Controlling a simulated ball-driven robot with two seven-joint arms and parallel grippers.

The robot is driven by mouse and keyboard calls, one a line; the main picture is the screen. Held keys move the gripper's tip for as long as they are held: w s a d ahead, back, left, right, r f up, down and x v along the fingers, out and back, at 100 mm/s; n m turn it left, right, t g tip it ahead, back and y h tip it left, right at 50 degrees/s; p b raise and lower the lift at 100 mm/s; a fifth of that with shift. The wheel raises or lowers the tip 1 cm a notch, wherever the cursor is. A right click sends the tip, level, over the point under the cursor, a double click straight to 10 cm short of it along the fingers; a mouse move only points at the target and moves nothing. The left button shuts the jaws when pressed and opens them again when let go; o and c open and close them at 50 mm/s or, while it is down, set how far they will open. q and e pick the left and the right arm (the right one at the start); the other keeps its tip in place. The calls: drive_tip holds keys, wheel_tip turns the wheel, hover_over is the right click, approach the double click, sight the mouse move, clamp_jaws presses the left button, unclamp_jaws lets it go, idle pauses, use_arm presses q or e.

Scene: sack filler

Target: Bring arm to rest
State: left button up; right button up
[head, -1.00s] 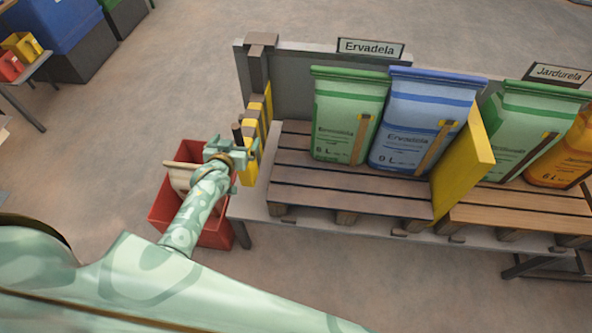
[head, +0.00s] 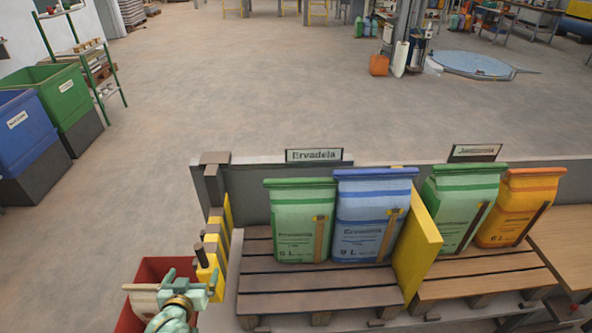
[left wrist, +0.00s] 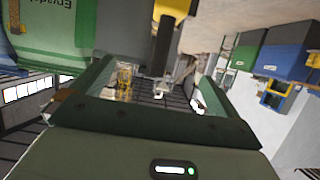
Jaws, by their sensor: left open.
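My left gripper (head: 190,291) shows at the lower left of the head view, in front of the red bin and beside the left end of the bench. Its jaws are open, with nothing seen between them. In the left wrist view, its two dark green fingers (left wrist: 155,108) stand apart, and a dark rod with a yellow part (left wrist: 172,8) is beyond them. Most of my left arm is below the edge of the head view. My right gripper is not in view.
A red bin (head: 150,270) stands left of a slatted pallet (head: 300,279) on the bench. Green (head: 300,222) and blue (head: 372,218) sacks stand on it, with a yellow divider (head: 418,245) to their right. Blue (head: 22,135) and green (head: 58,95) tubs stand far left; open floor lies between.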

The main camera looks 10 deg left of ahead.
use_arm(q)
drive_tip(key=s+d+f+m+g+h, duration=0.15)
drive_tip(key=s+d+f+g, duration=0.25)
drive_tip(key=s+f, duration=0.65)
drive_tip(key=s+d+f+m+g+h, duration=0.1)
drive_tip(key=s+d+f+m+g, duration=0.25)
drive_tip(key=s+f, duration=0.65)
drive_tip(key=s+d+f+g, duration=0.1)
drive_tip(key=s+f+g, duration=0.1)
drive_tip(key=s, duration=0.8)
drive_tip(key=s+d+f+m+g+b, duration=0.1)
drive_tip(key=s+f+g, duration=0.2)
drive_tip(key=s, duration=0.8)
wheel_tip(320, 180, down, 3)
drive_tip(key=shift+s+d+r+h, duration=0.2)
drive_tip(key=shift+s+d+h, duration=0.1)
drive_tip(key=shift+h, duration=0.05)
